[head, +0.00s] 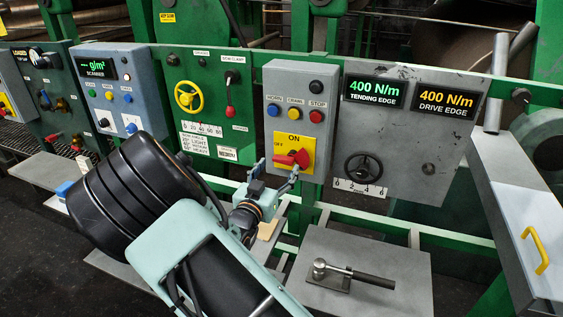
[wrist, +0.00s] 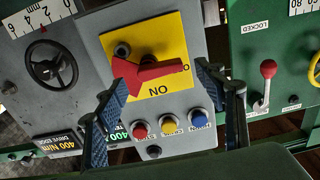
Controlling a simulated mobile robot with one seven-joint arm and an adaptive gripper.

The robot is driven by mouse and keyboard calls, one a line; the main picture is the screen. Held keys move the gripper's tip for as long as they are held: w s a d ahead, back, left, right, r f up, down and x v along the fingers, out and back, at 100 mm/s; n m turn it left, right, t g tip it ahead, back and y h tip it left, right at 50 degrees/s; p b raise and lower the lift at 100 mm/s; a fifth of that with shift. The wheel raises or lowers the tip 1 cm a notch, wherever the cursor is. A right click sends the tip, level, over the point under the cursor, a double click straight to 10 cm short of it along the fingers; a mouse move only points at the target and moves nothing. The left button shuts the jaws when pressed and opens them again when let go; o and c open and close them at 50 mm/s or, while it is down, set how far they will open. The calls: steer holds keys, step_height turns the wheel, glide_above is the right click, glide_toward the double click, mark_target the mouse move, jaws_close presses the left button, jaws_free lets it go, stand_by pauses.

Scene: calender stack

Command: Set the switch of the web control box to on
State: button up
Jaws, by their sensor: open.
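The web control box (head: 299,90) is a grey box with blue, yellow and red buttons. Its yellow plate (head: 308,146) carries the red switch (head: 292,159), labelled OFF at left and ON at top. The handle points left, toward OFF. In the wrist view, which is upside down, the red switch (wrist: 140,75) points right, its tip partly covering the OFF label; ON is below. My gripper (head: 277,176) is open just in front of the switch. In the wrist view its fingers (wrist: 160,88) stand apart either side of the handle, with no clear contact.
Above the switch are the buttons (head: 295,114). To the right is a grey panel (head: 410,140) with a black handwheel (head: 363,168) and two displays. To the left, a green panel holds a red lever (head: 229,100) and a yellow handwheel (head: 188,96). A grey platform (head: 400,300) stands below.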

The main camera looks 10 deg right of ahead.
mark_target(282, 162)
steer(key=shift+x, duration=1.7)
steer(key=c, duration=1.2)
steer(key=shift+o, duration=0.2)
